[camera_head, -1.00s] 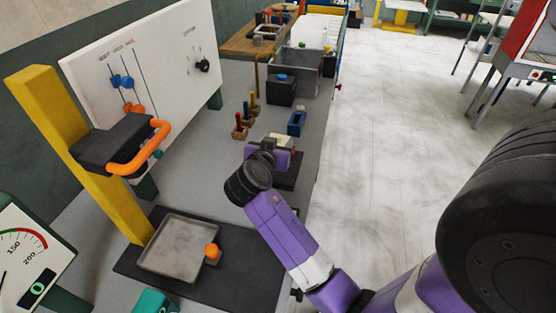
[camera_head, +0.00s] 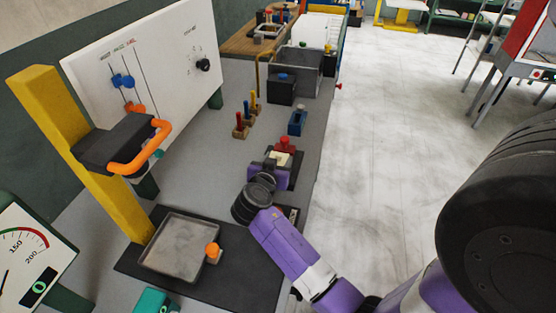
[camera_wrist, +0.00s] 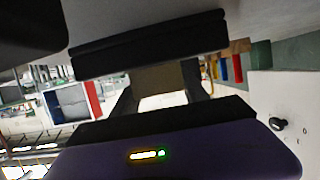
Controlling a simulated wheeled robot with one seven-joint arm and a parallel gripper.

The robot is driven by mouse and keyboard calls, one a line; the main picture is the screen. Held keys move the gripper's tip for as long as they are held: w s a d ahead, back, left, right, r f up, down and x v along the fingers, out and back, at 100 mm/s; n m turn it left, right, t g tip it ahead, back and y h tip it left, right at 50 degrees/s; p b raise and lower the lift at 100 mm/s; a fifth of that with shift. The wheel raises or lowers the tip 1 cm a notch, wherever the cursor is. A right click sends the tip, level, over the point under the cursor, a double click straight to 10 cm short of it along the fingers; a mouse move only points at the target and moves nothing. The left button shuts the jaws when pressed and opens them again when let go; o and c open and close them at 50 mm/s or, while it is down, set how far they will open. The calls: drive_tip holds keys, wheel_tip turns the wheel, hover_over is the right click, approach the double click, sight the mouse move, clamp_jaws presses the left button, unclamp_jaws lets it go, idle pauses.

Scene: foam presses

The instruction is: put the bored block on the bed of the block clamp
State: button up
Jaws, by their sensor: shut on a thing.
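My gripper (camera_head: 276,165) is at the end of the purple arm and is shut on a pale cream block, which I take as the bored block (camera_head: 279,157). In the wrist view, the block (camera_wrist: 160,78) shows as a tan face between the dark fingers; its bore is not visible. A red part (camera_head: 285,143), which looks like part of the block clamp, stands just behind the held block on a dark plate (camera_head: 298,158). My gripper hides most of this fixture and its bed. I cannot tell whether the block touches it.
A blue block-shaped thing (camera_head: 297,122) and several small wooden blocks with coloured pegs (camera_head: 241,131) stand farther back. A press with an orange handle (camera_head: 140,150) and a grey tray (camera_head: 172,250) is at left.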

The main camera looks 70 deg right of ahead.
drive_tip(key=o, duration=1.3)
drive_tip(key=shift+f, duration=0.1)
drive_tip(key=shift+o, duration=0.2)
drive_tip(key=shift+r+p, duration=0.25)
drive_tip(key=shift+p, duration=0.05)
drive_tip(key=b+v, duration=0.2)
drive_tip(key=v, duration=1)
drive_tip(key=shift+f, duration=0.1)
